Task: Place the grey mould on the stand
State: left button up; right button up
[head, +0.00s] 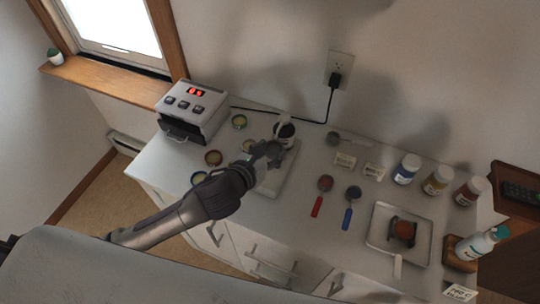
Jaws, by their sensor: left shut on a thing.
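My left gripper (273,152) reaches in from the left over the counter. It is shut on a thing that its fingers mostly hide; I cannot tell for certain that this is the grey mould. A small pale cup-like piece with a dark grey top (285,131) shows just beyond the fingertips, and I cannot tell whether the fingers touch it. A pale flat board (275,181) lies under and beside the gripper. I cannot pick out the stand with certainty. My right gripper is not in view.
A grey box with a red display (193,106) stands at the counter's left. Several small round tins lie near my left arm. Red (317,206) and blue (348,215) scoops lie mid-counter. Bottles line the right.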

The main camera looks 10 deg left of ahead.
aim_at(269, 160)
pick_arm(q)
jog(key=shift+w+f, duration=0.1)
jog(key=shift+f, duration=1.65)
jog(key=shift+f, duration=0.1)
jog(key=o, duration=0.9)
jog(key=b+v, duration=0.1)
jog(key=v, duration=1.1)
